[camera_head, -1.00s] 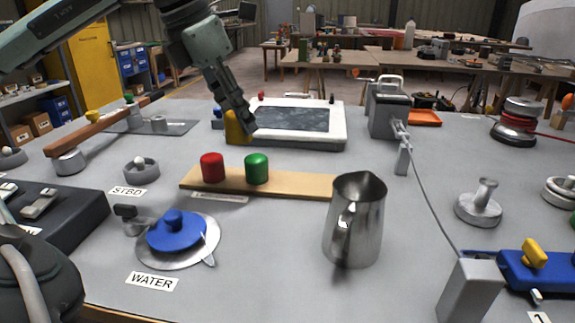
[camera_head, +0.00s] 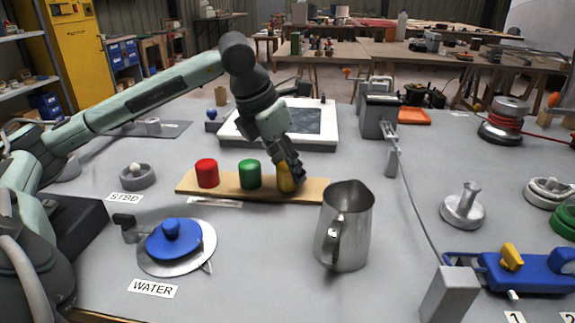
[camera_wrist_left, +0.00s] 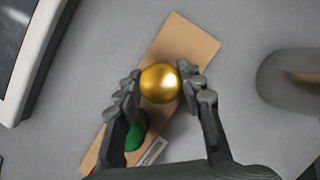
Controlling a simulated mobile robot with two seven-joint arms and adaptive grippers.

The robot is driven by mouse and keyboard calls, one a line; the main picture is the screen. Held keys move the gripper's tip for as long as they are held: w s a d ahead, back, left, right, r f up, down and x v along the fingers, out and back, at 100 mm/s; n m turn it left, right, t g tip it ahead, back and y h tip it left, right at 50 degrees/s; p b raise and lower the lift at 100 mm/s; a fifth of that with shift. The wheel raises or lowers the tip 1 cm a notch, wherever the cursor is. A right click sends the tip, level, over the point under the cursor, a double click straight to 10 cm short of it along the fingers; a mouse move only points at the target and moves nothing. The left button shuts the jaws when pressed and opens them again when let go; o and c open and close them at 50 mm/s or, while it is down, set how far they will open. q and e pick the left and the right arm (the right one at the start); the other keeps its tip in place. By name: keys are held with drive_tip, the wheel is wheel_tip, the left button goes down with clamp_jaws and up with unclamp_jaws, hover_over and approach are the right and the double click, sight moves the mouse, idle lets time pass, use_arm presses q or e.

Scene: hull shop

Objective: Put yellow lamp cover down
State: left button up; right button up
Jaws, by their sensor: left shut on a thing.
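The yellow lamp cover (camera_head: 286,177) is at the right part of the wooden board (camera_head: 314,190), right of the green cover (camera_head: 250,174) and the red cover (camera_head: 207,173). My left gripper (camera_head: 291,172) is shut on it from above. In the left wrist view the yellow cover (camera_wrist_left: 160,83) shows as a shiny round top between the two fingers (camera_wrist_left: 157,88), over the board (camera_wrist_left: 186,48). Whether its base touches the board is hidden. My right gripper is not in view.
A metal jug (camera_head: 344,226) stands close in front and right of the board. A framed dark panel (camera_head: 307,122) lies behind it. A blue valve labelled WATER (camera_head: 174,239) is at the front left. A cable runs along the right.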

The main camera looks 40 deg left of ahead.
use_arm(q)
drive_tip(key=shift+f, duration=0.1)
drive_tip(key=o, duration=0.9)
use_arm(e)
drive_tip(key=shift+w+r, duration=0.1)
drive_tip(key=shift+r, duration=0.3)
